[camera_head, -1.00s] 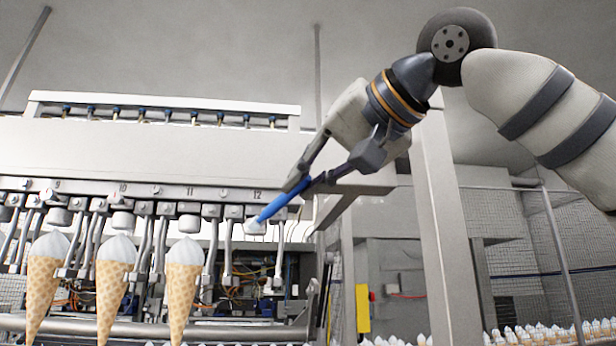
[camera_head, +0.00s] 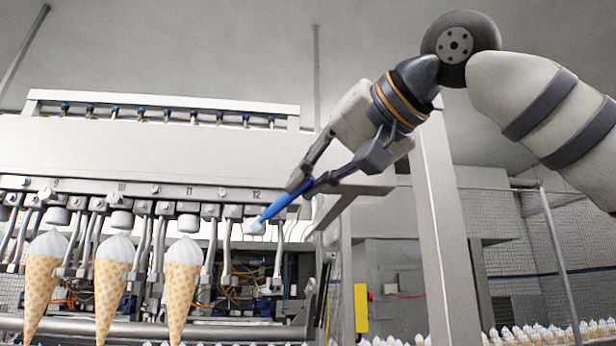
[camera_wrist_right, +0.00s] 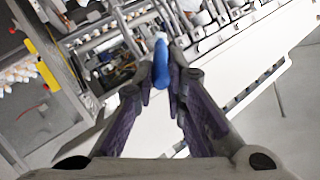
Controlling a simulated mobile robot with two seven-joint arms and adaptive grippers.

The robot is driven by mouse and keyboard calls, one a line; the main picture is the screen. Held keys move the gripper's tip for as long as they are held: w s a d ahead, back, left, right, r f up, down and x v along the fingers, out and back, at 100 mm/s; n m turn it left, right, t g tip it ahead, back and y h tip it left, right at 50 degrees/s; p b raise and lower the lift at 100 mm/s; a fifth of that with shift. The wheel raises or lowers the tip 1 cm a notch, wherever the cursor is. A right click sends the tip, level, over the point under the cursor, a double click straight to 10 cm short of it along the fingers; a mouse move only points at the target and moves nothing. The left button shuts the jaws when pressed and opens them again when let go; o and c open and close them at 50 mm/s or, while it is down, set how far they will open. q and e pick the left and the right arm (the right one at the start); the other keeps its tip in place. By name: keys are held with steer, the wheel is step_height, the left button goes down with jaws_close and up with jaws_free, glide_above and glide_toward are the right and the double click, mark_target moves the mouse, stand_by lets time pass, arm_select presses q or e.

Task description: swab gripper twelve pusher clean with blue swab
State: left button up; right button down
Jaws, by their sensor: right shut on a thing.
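My right gripper (camera_head: 306,184) is shut on the blue swab (camera_head: 284,202) near the machine's right end. The swab slants down to the left, and its white tip (camera_head: 257,226) is at the underside of gripper station twelve (camera_head: 253,210), beneath the "12" label. I cannot tell whether the tip touches the pusher, which the tip covers. The right wrist view shows the blue swab (camera_wrist_right: 161,65) between the two fingers. Station twelve's jaws (camera_head: 277,255) hang open with no cone between them. My left gripper is not in view.
Three cones with white tops, one of them (camera_head: 183,285), hang from stations to the left. A grey bracket (camera_head: 352,198) sticks out behind my fingers. A grey post (camera_head: 443,230) stands to the right. Several cones (camera_head: 530,335) stand in rows at the lower right.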

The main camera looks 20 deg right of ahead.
steer(key=s+a, duration=0.1)
steer(key=s, duration=0.4)
steer(key=shift+s+a, duration=0.3)
steer(key=shift+s, duration=0.1)
steer(key=shift+s+a, duration=0.25)
steer(key=shift+s, duration=0.45)
steer(key=shift+s+a, duration=0.2)
steer(key=shift+s, duration=0.5)
